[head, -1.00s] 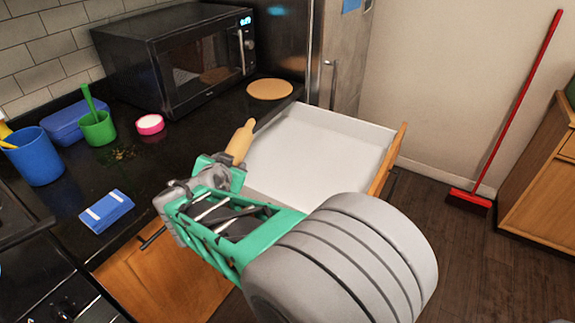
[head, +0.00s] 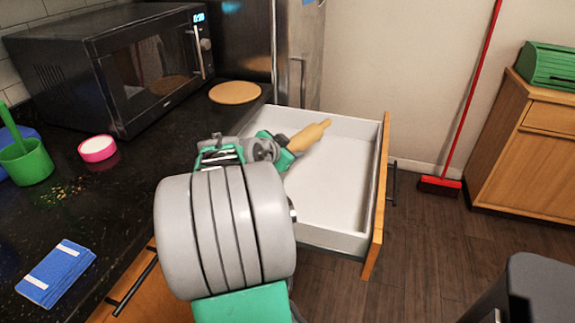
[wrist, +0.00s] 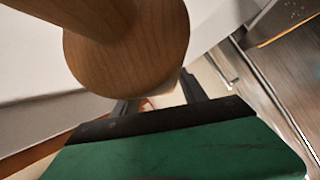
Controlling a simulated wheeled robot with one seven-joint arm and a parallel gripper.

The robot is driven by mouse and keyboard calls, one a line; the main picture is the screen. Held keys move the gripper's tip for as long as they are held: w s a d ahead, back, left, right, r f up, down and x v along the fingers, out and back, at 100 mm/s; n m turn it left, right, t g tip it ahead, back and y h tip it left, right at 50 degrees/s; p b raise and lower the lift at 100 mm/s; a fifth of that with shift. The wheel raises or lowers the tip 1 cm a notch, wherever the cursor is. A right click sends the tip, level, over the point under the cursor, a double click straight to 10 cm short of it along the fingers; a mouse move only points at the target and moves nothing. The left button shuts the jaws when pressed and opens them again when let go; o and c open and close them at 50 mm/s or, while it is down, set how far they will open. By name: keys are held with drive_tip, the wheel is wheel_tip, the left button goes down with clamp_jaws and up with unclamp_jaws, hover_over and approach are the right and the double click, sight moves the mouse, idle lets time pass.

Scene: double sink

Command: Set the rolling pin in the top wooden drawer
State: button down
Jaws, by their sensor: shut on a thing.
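The rolling pin (head: 309,136) is light wood, and one end of it sticks out past my gripper (head: 280,150) in the head view. My gripper is shut on the rolling pin. In the wrist view the pin's round wooden body (wrist: 125,45) fills the upper left, in front of my gripper's dark fingers (wrist: 160,95). The top wooden drawer (head: 335,205) is pulled out, white inside and with a wooden front; the part I see is empty. The pin shows over the drawer's back left part. I cannot tell its height above the bottom. My arm hides the drawer's near left part.
The black counter on the left holds a microwave (head: 125,65), a round wooden board (head: 235,92), a pink-rimmed dish (head: 98,149), a green cup (head: 27,162) and a blue sponge (head: 56,272). A red broom (head: 440,184) leans on the wall. Dark floor lies right of the drawer.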

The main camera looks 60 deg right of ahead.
drive_tip(key=d+f, duration=0.1)
drive_tip(key=w+d+f, duration=0.1)
drive_tip(key=f, duration=0.1)
drive_tip(key=d+f, duration=0.1)
drive_tip(key=f, duration=0.1)
drive_tip(key=shift+w+d+f, duration=0.1)
drive_tip(key=shift+w+d, duration=0.25)
drive_tip(key=shift+f+b, duration=0.55)
drive_tip(key=shift+f, duration=1.15)
drive_tip(key=c, duration=0.6)
unclamp_jaws()
drive_tip(key=shift+w+a+r, duration=0.1)
drive_tip(key=shift+a+r, duration=0.1)
drive_tip(key=p+v, duration=0.1)
drive_tip(key=v, duration=1)
drive_tip(key=shift+a+r, duration=0.1)
drive_tip(key=shift+a, duration=0.15)
